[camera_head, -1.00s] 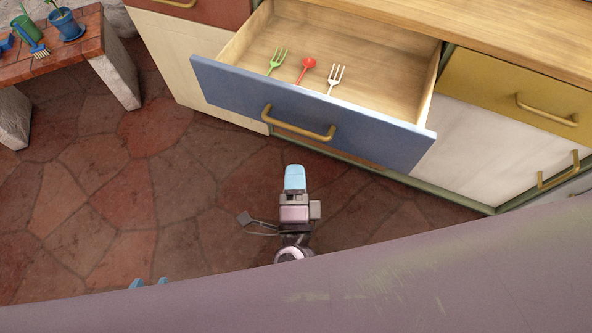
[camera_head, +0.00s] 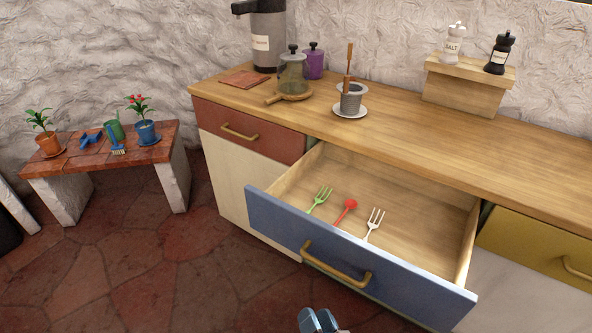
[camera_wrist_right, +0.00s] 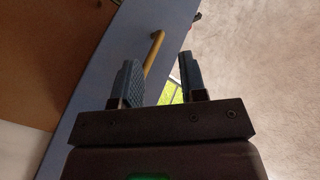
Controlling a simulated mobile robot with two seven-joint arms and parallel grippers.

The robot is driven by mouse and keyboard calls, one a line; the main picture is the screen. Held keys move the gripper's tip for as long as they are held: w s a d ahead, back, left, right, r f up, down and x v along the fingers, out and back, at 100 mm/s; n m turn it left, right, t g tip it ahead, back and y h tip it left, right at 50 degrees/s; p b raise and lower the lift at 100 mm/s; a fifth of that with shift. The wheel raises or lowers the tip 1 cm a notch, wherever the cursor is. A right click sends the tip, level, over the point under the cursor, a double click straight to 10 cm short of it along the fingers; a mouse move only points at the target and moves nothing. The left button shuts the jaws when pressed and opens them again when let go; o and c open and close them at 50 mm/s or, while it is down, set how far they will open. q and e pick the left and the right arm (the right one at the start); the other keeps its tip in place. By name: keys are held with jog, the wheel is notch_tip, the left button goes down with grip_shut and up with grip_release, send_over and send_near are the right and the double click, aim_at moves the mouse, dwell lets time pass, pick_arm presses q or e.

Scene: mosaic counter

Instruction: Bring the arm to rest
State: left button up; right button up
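My right gripper (camera_head: 319,321) shows only its blue-grey fingertips at the bottom edge of the head view, in front of the open blue drawer (camera_head: 350,262). In the right wrist view my right gripper (camera_wrist_right: 160,82) has its two fingers apart with nothing held between them. The drawer's brass handle (camera_wrist_right: 154,52) shows beyond the fingers, and no contact is visible. My left gripper is not in view.
The drawer sticks out from the counter (camera_head: 400,130) and holds a green fork (camera_head: 320,199), a red utensil (camera_head: 347,209) and a white fork (camera_head: 374,223). A low bench (camera_head: 75,172) with plants stands at left. Floor (camera_head: 180,270) between is clear.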

pick_arm(q)
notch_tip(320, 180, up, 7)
jog(key=p, duration=0.6)
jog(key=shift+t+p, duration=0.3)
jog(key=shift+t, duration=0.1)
pick_arm(e)
jog(key=s+d+n+g+h, duration=0.2)
jog(key=s+d, duration=0.5)
jog(key=d, duration=0.4)
jog(key=s+d+n+g+h, duration=0.3)
jog(key=s+d, duration=0.5)
jog(key=d, duration=0.4)
jog(key=shift+d+r+g+h, duration=0.15)
jog(key=shift+g+h, duration=0.15)
jog(key=shift+h, duration=0.2)
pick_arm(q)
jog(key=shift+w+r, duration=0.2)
